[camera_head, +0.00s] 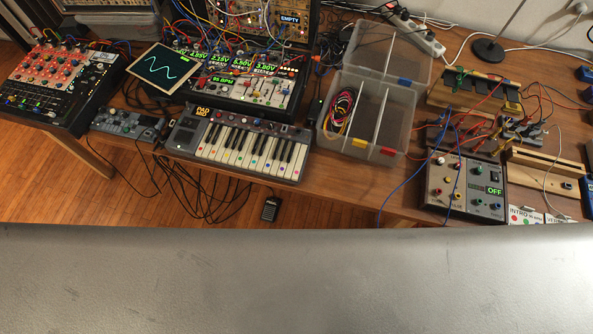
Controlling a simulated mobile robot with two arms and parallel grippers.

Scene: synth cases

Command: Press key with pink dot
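A small grey keyboard (240,146) with white and black keys lies at the front edge of the wooden table, left of the middle in the head view. Small coloured dots sit near the front ends of its white keys. The dots are too small for me to tell surely which one is pink. Neither my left gripper nor my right gripper is in view, and nothing covers the keys.
Modular synth racks (245,80) stand behind the keyboard. A red-knobbed mixer (62,82) is at the left. A clear divided box (368,110) with wires stands just right of the keyboard. A grey power unit reading OFF (463,187) is farther right. Cables hang below the table.

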